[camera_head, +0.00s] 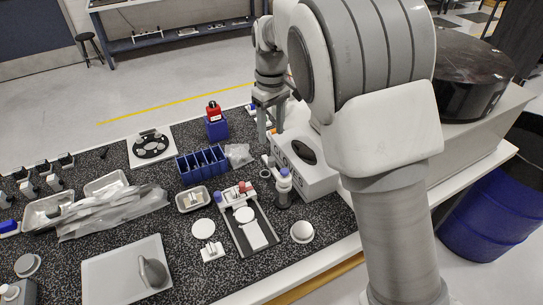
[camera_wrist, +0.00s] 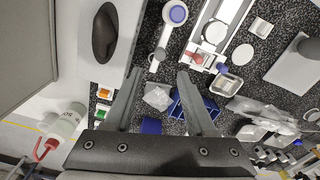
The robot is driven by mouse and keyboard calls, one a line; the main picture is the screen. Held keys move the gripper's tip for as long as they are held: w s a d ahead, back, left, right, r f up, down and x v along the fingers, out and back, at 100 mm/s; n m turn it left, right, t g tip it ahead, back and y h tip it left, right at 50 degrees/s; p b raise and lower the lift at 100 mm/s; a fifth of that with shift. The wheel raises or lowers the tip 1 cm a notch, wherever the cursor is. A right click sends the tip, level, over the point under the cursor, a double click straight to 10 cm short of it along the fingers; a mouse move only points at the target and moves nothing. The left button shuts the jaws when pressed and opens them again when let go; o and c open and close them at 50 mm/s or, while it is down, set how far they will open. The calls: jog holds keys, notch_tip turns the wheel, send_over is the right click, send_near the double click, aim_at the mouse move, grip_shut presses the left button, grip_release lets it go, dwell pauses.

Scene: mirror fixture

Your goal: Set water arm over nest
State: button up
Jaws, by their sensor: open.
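The fixture (camera_head: 246,224) is a dark tray with a white plate and round white disc, lying on the speckled bench. In the wrist view the red knob (camera_wrist: 194,57) and blue knob (camera_wrist: 222,69) show right of my fingers. I cannot tell for sure which part is the water arm or which is the nest. My gripper (camera_head: 270,122) is open and empty, above the bench's far side beyond the fixture. It also shows in the wrist view (camera_wrist: 159,74), its fingers apart.
A purple-capped bottle (camera_head: 284,188) stands right of the fixture, near a white box (camera_head: 303,172). A blue compartment rack (camera_head: 202,165) and clear bag (camera_head: 238,154) lie beyond it. A red-tipped squeeze bottle (camera_wrist: 62,128) is at the wrist view's lower left. Metal trays stand left.

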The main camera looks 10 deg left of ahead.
aim_at(272, 158)
notch_tip(272, 158, down, 9)
jog(key=shift+f, duration=0.2)
grip_shut()
dwell(0.3)
dwell(1.2)
